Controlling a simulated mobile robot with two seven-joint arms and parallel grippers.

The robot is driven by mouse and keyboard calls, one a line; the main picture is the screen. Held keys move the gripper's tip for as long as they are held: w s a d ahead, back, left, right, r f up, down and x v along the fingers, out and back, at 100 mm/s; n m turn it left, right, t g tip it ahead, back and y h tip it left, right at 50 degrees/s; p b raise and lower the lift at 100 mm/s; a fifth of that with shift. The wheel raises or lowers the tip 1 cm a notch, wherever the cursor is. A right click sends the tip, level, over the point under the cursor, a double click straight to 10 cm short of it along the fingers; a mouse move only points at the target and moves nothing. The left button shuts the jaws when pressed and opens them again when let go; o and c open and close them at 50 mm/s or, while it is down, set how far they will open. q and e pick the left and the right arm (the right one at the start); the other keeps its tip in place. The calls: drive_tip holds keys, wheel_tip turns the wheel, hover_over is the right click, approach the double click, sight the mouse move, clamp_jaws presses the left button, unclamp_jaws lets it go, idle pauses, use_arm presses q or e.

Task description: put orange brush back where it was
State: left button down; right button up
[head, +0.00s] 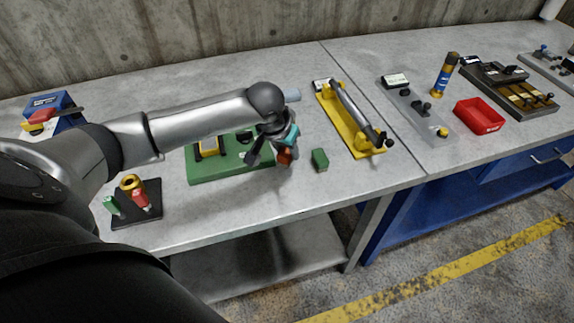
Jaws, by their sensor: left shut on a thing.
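My left gripper (273,156) hangs over the workbench, just right of the green machine base. It is shut on the orange brush (286,156), of which only a small orange-red part shows between the dark fingers. The rest of the brush is hidden by the gripper, and I cannot tell whether it touches the bench. A teal patch (291,134) shows at the gripper, and I cannot tell what it belongs to. My right gripper is not in view.
A green block (320,160) lies just right of the gripper. The green base (230,165) is to its left, a yellow fixture (350,118) to its right. A black holder (137,215) bears red and green tools. A red bin (479,116) stands farther right.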

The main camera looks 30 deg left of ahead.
sight(287, 163)
use_arm(q)
drive_tip(key=shift+f+b, duration=0.5)
drive_tip(key=shift+f, duration=1.9)
drive_tip(key=c, duration=0.8)
unclamp_jaws()
drive_tip(key=shift+f, duration=0.15)
drive_tip(key=shift+o, duration=0.2)
drive_tip(key=shift+r, duration=0.2)
drive_tip(key=p+v, duration=0.3)
drive_tip(key=v, duration=0.9)
